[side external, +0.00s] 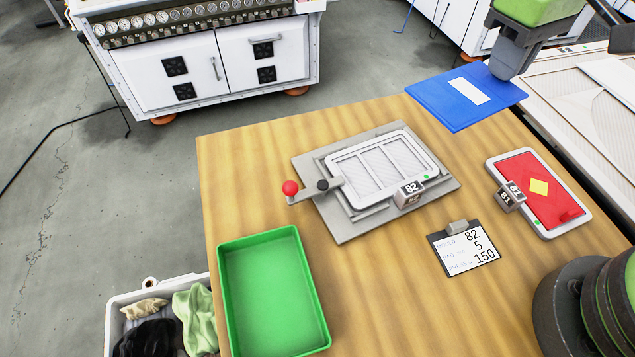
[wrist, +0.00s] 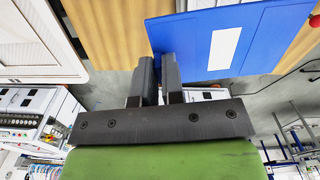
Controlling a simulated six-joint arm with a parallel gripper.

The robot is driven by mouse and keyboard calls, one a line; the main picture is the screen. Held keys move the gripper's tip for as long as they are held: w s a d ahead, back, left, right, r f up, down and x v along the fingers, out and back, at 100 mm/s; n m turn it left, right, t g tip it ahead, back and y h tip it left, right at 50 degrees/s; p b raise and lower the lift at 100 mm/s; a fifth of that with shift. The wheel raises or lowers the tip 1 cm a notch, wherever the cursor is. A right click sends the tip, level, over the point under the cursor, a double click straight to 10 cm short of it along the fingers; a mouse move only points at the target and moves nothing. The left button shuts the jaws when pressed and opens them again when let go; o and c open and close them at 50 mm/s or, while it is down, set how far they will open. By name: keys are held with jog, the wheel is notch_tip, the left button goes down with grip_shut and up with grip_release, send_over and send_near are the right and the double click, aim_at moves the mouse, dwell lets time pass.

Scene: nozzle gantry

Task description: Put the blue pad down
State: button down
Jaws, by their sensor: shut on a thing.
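The blue pad (side external: 465,97) is a flat blue plate with a white label. It is at the upper right in the side view, over the table's far right corner, and looks raised above the top. My gripper (side external: 512,62) is shut on the pad's far right edge. In the wrist view the fingers (wrist: 158,72) pinch the edge of the pad (wrist: 245,42). The contact at the fingertips is partly hidden in the side view.
A grey fixture (side external: 345,215) with a white frame (side external: 386,168) marked 82 stands mid-table. A red pad (side external: 535,188) in a frame marked 81, a card (side external: 465,250) and a green tray (side external: 270,290) are also on the wooden table (side external: 240,180). Free wood lies between them.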

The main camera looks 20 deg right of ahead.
jog(key=w+a+f+n, duration=0.1)
jog(key=w+a+n, duration=0.15)
jog(key=a, duration=0.35)
jog(key=w+a+f+n, duration=0.1)
jog(key=a+n, duration=0.2)
jog(key=a, duration=0.4)
jog(key=s+a+f+n, duration=0.1)
jog(key=a+n, duration=0.1)
jog(key=a, duration=0.3)
jog(key=s+a+n, duration=0.1)
jog(key=a+n, duration=0.1)
jog(key=a, duration=0.3)
jog(key=s+a+f+n, duration=0.1)
jog(key=s+a+n, duration=0.1)
jog(key=a, duration=0.3)
jog(key=shift+s+a+f+n, duration=0.1)
jog(key=shift+f+n, duration=0.25)
jog(key=shift+n, duration=0.1)
jog(key=s+a+f+n, duration=0.2)
jog(key=s+a+n, duration=0.1)
jog(key=s+a, duration=0.25)
send_over(261, 253)
notch_tip(261, 253, down, 5)
jog(key=shift+s+f, duration=0.1)
jog(key=shift+f, duration=2.2)
